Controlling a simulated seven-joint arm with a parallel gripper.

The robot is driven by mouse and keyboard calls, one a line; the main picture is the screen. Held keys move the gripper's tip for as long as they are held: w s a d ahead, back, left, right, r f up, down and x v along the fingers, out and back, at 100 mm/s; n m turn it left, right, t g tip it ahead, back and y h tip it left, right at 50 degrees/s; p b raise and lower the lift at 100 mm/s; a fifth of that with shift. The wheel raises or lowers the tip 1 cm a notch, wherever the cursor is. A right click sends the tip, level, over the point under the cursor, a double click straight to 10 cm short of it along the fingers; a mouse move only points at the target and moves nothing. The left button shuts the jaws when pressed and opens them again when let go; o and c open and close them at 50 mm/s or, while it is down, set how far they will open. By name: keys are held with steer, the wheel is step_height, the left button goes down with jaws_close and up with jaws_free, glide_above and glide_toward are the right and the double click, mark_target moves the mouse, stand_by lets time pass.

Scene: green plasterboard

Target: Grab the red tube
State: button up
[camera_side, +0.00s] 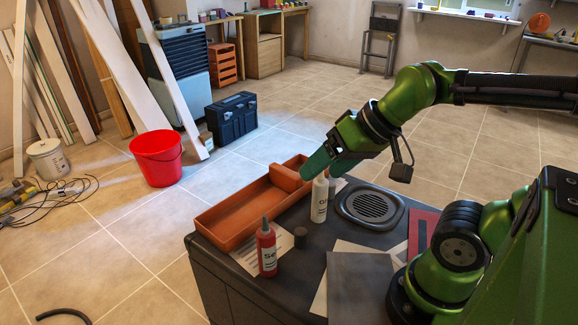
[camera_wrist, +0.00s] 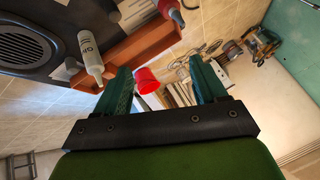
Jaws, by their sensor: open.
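The red tube (camera_side: 267,252), a bottle with a dark nozzle and a white label, stands upright at the near left corner of the dark worktop (camera_side: 290,268), in front of the orange tray. In the wrist view the red tube (camera_wrist: 168,9) is at the top edge, partly cut off. My gripper (camera_side: 308,172) is open and empty, above and to the right of the red tube and apart from it. In the wrist view my gripper (camera_wrist: 159,65) has its teal fingers spread. A white bottle (camera_side: 320,202) stands just under my gripper in the side view; the wrist view also shows it (camera_wrist: 90,55).
A small dark cylinder (camera_side: 300,238) stands right of the tube. A round grille (camera_side: 370,206) and papers lie farther right. A red bucket (camera_side: 156,160) is on the floor.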

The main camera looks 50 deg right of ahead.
mark_target(265, 230)
steer(key=shift+w+a+r+n+g+h, duration=0.95)
steer(key=shift+w+a+n+g, duration=0.75)
steer(key=shift+w+a+g, duration=2.55)
steer(key=shift+t, duration=0.65)
steer(key=f, duration=0.5)
steer(key=d+f, duration=0.1)
steer(key=f, duration=1)
steer(key=shift+w+d+f, duration=0.2)
steer(key=shift+w+f, duration=0.05)
steer(key=shift+f, duration=0.15)
steer(key=shift+c, duration=0.2)
jaws_close()
